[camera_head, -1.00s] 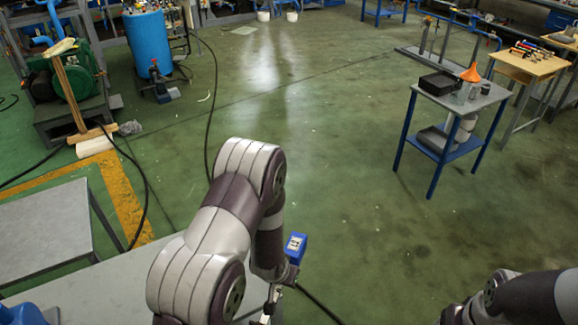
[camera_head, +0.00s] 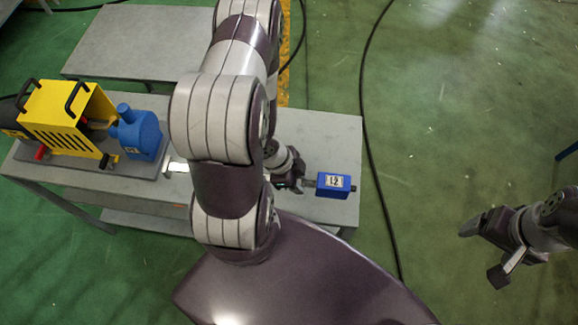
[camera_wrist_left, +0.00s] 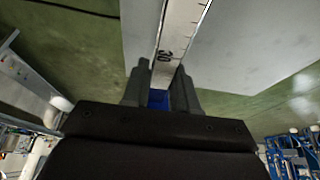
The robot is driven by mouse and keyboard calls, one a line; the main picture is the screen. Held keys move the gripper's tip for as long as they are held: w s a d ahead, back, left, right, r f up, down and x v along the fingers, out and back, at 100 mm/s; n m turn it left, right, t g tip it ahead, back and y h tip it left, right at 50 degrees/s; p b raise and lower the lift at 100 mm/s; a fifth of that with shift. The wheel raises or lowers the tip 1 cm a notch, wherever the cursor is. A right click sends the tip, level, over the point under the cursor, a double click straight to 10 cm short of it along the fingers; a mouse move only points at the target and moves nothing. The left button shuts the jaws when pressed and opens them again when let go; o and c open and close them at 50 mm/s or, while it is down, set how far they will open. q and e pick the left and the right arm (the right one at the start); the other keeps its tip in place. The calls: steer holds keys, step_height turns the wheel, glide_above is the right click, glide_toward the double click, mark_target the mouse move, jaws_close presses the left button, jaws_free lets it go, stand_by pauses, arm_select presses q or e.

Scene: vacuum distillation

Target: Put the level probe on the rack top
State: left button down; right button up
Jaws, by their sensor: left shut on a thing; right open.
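The level probe has a blue block head marked with a white label (camera_head: 335,185), near the right end of the grey bench. My left gripper (camera_head: 299,185) is shut on the probe, just left of the blue head. In the left wrist view, a white graduated strip (camera_wrist_left: 183,30) with the number 30 runs out from between the fingers (camera_wrist_left: 162,85), with blue showing at its base. My arm hides much of the strip in the head view. My right gripper (camera_head: 484,252) is open and empty over the floor. I cannot pick out a rack top.
A yellow-framed machine (camera_head: 65,115) and a blue pump-like part (camera_head: 139,134) stand on the grey bench (camera_head: 330,135) at left. Another grey table (camera_head: 140,42) stands behind. A black cable (camera_head: 366,120) crosses the green floor right of the bench, which is otherwise mostly clear.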

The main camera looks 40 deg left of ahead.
arm_select(q)
steer(key=w+a+f, duration=0.1)
steer(key=w+f, duration=0.1)
steer(key=w+a+f, duration=0.1)
steer(key=w, duration=0.1)
steer(key=shift+w+a+f+b, duration=0.1)
steer(key=shift+a+b, duration=0.25)
steer(key=shift+w+a+f, duration=0.3)
steer(key=shift+w+a, duration=0.05)
steer(key=shift+w, duration=0.1)
step_height(320, 180, down, 5)
steer(key=b, duration=0.4)
steer(key=shift+w+a+r+b, duration=0.15)
steer(key=shift+r+b, duration=0.05)
steer(key=shift+b, duration=0.15)
steer(key=shift+r, duration=0.3)
steer(key=shift+f, duration=0.15)
steer(key=c, duration=0.9)
jaws_free()
